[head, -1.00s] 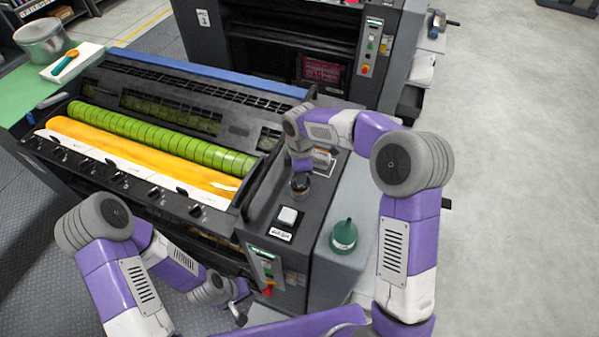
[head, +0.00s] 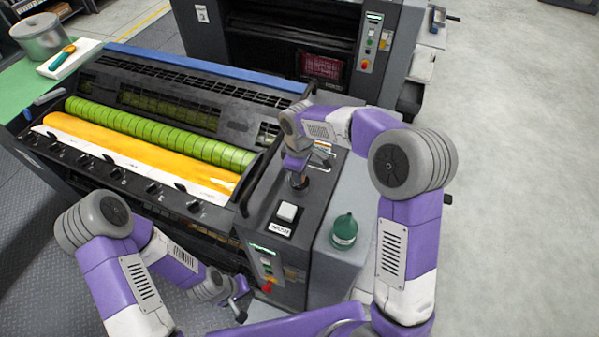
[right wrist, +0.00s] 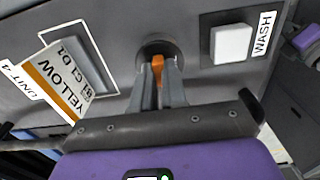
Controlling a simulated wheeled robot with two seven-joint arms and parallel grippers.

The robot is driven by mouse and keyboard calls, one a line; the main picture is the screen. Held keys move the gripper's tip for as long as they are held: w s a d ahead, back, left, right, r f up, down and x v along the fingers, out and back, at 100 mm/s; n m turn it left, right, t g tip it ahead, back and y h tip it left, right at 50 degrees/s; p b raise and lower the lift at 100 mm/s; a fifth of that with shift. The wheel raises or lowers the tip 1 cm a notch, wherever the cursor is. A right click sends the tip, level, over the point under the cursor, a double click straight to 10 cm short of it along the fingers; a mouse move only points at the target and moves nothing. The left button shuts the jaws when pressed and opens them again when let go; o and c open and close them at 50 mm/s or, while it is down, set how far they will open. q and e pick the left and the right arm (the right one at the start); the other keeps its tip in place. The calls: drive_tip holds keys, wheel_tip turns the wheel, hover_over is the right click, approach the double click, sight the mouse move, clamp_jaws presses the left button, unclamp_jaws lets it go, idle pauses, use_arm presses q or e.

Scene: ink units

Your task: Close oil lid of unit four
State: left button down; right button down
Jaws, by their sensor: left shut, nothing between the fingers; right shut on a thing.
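The oil lid is a dark round cap (right wrist: 158,48) with an orange grip on the black end panel of the near ink unit (head: 262,200). My right gripper (right wrist: 158,75) is shut on the orange grip from the near side, its fingertips at the cap. In the head view this gripper (head: 298,178) stands over the round fitting and mostly hides it, so I cannot tell how the lid sits. My left gripper (head: 240,302) is shut and empty, low in front of the unit's end.
A white WASH button (right wrist: 231,44) is right of the cap, and a YELLOW label card (right wrist: 58,82) is left of it. Another unit (head: 290,45) stands behind. Open floor lies right.

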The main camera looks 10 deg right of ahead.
idle(0.3)
drive_tip(key=c, duration=1.2)
unclamp_jaws()
drive_tip(key=shift+o, duration=0.2)
wheel_tip(320, 180, up, 8)
drive_tip(key=shift+f, duration=0.2)
